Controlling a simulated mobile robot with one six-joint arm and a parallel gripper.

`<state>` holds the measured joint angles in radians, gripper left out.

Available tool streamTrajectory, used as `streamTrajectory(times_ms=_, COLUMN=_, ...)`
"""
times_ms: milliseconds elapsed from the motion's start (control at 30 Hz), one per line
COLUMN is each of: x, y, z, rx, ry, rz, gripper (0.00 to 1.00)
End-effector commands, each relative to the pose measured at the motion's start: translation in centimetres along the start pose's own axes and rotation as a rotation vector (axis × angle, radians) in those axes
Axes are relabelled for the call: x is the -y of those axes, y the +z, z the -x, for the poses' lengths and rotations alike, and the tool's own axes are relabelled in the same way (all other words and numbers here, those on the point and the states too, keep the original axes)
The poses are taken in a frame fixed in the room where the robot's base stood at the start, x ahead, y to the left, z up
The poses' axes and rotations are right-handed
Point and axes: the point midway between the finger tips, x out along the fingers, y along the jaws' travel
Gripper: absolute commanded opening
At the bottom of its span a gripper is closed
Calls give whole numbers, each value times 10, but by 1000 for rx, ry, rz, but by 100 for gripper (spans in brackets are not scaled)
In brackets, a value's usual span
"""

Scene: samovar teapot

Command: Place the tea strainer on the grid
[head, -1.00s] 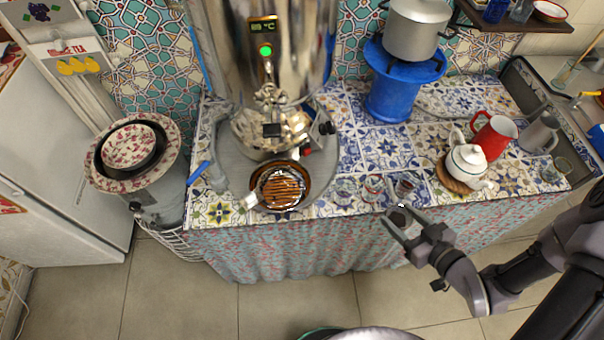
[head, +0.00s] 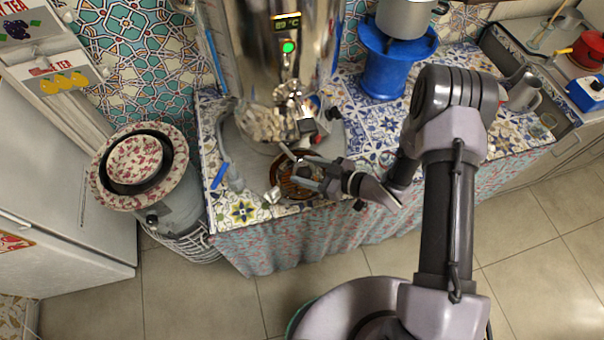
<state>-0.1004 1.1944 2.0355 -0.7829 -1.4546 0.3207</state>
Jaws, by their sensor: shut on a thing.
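The grid (head: 289,190) is a round, brown slatted piece in a dark rim, in front of the samovar (head: 262,60) and below its tap. A small silvery piece, like a handle, sticks out at its left front. My gripper (head: 292,166) is above the grid, its fingers pointing left toward the tap area. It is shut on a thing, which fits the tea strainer. The strainer is too small and too covered by the fingers to make out clearly. I cannot tell whether it touches the grid.
A blue stand (head: 395,62) with a grey pot (head: 405,18) is at the back. A grey jug (head: 522,92) is at the right.

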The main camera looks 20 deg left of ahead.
Motion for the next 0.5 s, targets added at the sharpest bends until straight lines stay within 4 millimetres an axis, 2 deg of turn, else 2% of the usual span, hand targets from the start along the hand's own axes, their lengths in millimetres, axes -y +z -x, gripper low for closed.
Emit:
streamTrajectory(times_ms=133, x=-7, y=1, z=-14, rx=0, ry=1, rz=-2, gripper=11)
streamTrajectory(times_ms=300, x=-6, y=30, z=-25, rx=0, ry=1, rz=-2, gripper=11)
streamTrajectory(times_ms=500, x=-7, y=29, z=-25, rx=0, ry=1, rz=0, gripper=11)
